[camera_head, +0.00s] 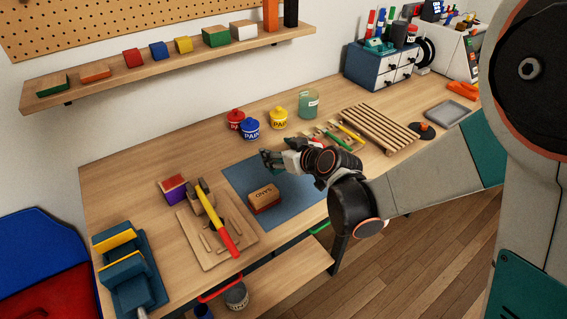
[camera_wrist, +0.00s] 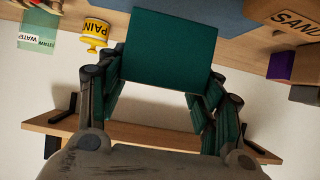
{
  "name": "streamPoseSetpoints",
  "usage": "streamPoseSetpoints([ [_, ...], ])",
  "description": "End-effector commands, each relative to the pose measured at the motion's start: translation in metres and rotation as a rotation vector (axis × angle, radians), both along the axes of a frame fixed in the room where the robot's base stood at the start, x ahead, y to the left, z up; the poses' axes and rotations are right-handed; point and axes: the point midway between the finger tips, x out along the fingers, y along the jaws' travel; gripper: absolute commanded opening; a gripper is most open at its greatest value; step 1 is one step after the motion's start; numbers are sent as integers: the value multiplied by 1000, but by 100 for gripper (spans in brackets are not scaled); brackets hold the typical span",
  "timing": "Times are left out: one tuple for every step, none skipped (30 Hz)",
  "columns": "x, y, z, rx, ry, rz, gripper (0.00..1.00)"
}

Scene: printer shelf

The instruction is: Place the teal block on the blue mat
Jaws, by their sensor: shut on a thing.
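The teal block (camera_wrist: 168,50) is between the fingers of my gripper (camera_wrist: 160,95) in the wrist view, with a broad flat face toward the camera. In the head view my gripper (camera_head: 273,160) is over the far part of the blue mat (camera_head: 300,195), and the block is mostly hidden by the fingers. I cannot tell how far above the mat the block is. A brown and red block marked SAND (camera_head: 264,197) sits on the mat, nearer the front. The mat also shows at the top of the wrist view (camera_wrist: 205,8).
Red, blue and yellow paint pots (camera_head: 250,129) and a pale green jar (camera_head: 308,104) stand behind the mat. A wooden board (camera_head: 238,242) with a hammer (camera_head: 222,222) and dowels lies left. A slatted rack (camera_head: 378,129) and pencils are right. The mat's right part looks clear.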

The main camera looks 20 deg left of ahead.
Motion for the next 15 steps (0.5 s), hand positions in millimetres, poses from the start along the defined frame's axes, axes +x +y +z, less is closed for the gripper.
streamPoseSetpoints([
  [1, 0, -7, 0, 0, 0, 33],
  [1, 0, -9, 0, 0, -1, 33],
  [1, 0, -11, 0, 0, -1, 33],
  [1, 0, -12, 0, 0, -1, 33],
  [0, 0, -13, 0, 0, -1, 33],
  [0, 0, -15, 0, 0, -1, 33],
  [0, 0, -17, 0, 0, -1, 33],
  [0, 0, -20, 0, 0, -1, 33],
  [1, 0, -26, 0, 0, -1, 33],
  [1, 0, -30, 0, 0, -1, 33],
  [1, 0, -35, 0, 0, -1, 33],
  [1, 0, -42, 0, 0, -1, 33],
  [1, 0, -46, 0, 0, -1, 33],
  [1, 0, -50, 0, 0, -1, 33],
  [1, 0, -54, 0, 0, -1, 33],
])
